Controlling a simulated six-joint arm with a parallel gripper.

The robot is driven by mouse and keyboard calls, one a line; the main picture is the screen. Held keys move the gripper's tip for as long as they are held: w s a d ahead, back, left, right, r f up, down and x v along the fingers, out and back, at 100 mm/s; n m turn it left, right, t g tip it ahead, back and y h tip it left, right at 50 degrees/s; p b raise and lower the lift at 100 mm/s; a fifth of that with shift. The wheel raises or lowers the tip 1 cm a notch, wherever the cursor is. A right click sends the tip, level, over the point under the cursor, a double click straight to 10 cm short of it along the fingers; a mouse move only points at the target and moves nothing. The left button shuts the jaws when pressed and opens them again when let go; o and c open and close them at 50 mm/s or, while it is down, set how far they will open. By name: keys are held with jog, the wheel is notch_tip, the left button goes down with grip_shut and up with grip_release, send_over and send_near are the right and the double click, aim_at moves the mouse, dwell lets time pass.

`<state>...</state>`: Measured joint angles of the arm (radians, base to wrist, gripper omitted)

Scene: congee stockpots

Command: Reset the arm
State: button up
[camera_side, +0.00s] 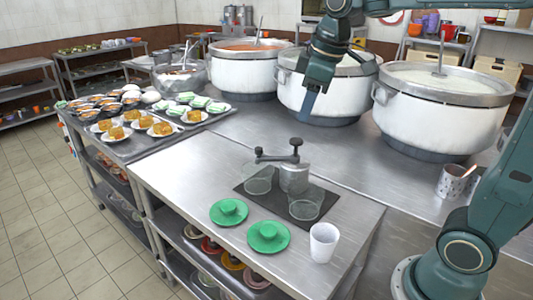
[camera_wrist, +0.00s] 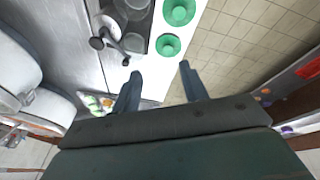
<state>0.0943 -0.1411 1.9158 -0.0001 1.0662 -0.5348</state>
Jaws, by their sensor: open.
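My gripper (camera_wrist: 159,72) is open and empty in the wrist view, its two dark fingers apart. In the side view my gripper (camera_side: 308,108) hangs above the counter in front of the middle stockpot (camera_side: 340,92), and nothing shows in it. The left stockpot (camera_side: 247,72) holds an orange-red content with a ladle handle standing in it. The right stockpot (camera_side: 438,110) holds a white content, also with a ladle. My upper arm link hides part of the middle pot.
A dark tray (camera_side: 253,197) bears glass cups and a metal device with a crank. Two green saucers with cups (camera_side: 228,213) and a white cup (camera_side: 323,243) stand near the front edge. Plates of food (camera_side: 147,124) fill the left counter. A spotted holder (camera_side: 451,184) stands at right.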

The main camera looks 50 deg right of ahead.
jog(key=s+a+f+m+t, duration=0.1)
jog(key=s+f+m, duration=0.1)
jog(key=s, duration=0.6)
jog(key=s+a+f+m+t, duration=0.1)
jog(key=s+a+f+m, duration=0.1)
jog(key=s, duration=0.6)
jog(key=shift+s+a+f+m, duration=0.15)
jog(key=shift+s+f+m, duration=0.3)
jog(key=shift+f, duration=0.4)
